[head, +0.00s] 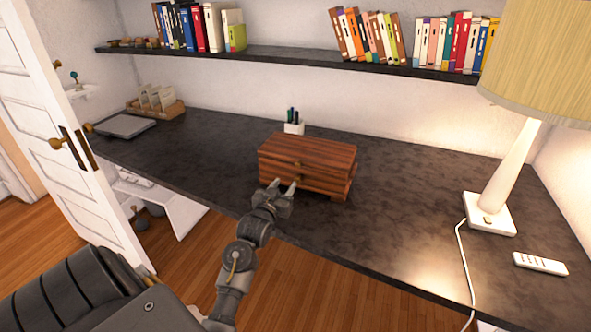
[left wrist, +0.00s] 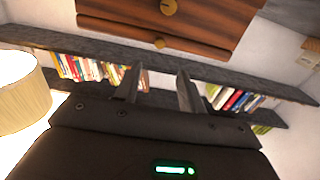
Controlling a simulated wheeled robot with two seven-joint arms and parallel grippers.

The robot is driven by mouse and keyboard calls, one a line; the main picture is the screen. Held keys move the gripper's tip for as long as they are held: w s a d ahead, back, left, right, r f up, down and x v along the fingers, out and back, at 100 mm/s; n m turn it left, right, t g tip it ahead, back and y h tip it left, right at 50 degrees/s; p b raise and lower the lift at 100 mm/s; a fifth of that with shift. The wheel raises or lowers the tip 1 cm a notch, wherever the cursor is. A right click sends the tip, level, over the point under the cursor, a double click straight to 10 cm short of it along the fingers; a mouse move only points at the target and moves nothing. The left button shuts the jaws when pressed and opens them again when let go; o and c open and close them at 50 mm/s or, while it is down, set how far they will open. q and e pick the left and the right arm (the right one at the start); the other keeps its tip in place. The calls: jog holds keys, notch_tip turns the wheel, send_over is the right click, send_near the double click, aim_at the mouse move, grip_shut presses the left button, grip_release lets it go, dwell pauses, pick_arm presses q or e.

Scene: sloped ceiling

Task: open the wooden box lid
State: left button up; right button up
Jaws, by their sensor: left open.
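A reddish-brown wooden box (head: 307,161) stands on the dark desk, with its lid down and small brass knobs on its front. My left gripper (head: 282,187) is open and empty just in front of the box's lower left front. Its two fingers also show in the left wrist view (left wrist: 158,85), with a gap between them. I cannot tell if a fingertip touches the box. My right gripper is not in view.
The dark desk (head: 400,205) is clear right of the box. A white pen holder (head: 294,128) stands behind it. A lamp (head: 489,212) with a cord and a white remote (head: 540,264) are at right. A book shelf (head: 280,58) runs above; a white door (head: 62,120) is at left.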

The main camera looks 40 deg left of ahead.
aim_at(297, 166)
pick_arm(q)
jog(key=p+x, duration=0.1)
jog(key=x, duration=0.8)
jog(key=shift+w, duration=0.1)
jog(key=shift+x, duration=0.8)
grip_shut()
